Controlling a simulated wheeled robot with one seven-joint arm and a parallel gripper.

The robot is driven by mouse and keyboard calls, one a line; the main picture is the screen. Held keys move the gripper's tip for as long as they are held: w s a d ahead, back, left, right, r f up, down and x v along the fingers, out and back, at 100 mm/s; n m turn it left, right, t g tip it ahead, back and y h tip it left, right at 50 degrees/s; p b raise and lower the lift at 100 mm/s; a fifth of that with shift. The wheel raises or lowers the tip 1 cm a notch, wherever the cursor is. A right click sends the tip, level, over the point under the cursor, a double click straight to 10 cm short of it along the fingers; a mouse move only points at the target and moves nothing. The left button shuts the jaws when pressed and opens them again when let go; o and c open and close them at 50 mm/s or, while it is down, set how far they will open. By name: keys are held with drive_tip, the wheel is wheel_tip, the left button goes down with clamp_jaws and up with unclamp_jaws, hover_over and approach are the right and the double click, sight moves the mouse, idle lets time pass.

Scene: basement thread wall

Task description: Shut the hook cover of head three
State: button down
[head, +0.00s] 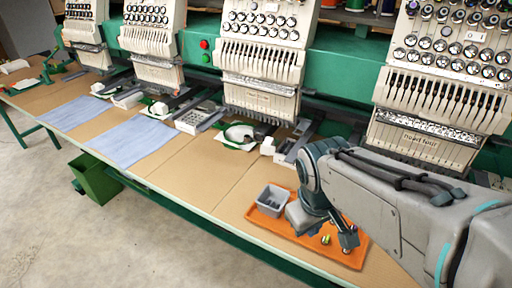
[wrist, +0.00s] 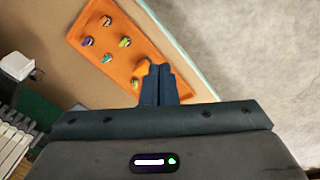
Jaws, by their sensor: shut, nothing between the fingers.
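Head three (head: 262,60) is the stitching head left of the one labelled head four. Below it, a pale plate (head: 236,139) with a dark and green hook area sticks out at the table's back edge. I take this for its hook cover, and it looks open, though it is small. My gripper (head: 348,242) is low over the orange tray, right of and in front of that cover and well apart from it. In the wrist view my gripper's fingers (wrist: 160,84) are together and empty, above the tray's edge.
The orange tray (head: 357,256) holds a grey bin (head: 271,199) and bobbins, several of which show in the wrist view (wrist: 107,58). Head four (head: 425,120) stands behind my arm. Blue cloth (head: 129,141) lies left. Tan table (head: 195,165) before head three is clear.

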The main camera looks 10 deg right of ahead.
sight(270, 146)
drive_tip(key=w+d+f+n+h+b, duration=0.1)
drive_tip(key=w+f+n+h+b, duration=0.7)
drive_tip(key=n, duration=1.5)
drive_tip(key=w+a+f+n+t+h, duration=0.4)
drive_tip(key=w+a+n+t, duration=0.9)
drive_tip(key=n, duration=0.5)
drive_tip(key=w+d+g+b, duration=0.1)
drive_tip(key=w+d+g, duration=0.1)
drive_tip(key=w+d, duration=1.25)
drive_tip(key=a, duration=0.1)
drive_tip(key=w+a, duration=0.1)
drive_tip(key=a, duration=0.1)
drive_tip(key=shift+w+a+r, duration=0.1)
drive_tip(key=shift+w+r, duration=0.1)
drive_tip(key=shift+w, duration=0.05)
drive_tip(key=shift+a+r+g+p, duration=0.1)
drive_tip(key=shift+r+g+p, duration=0.05)
drive_tip(key=shift+g+p, duration=0.3)
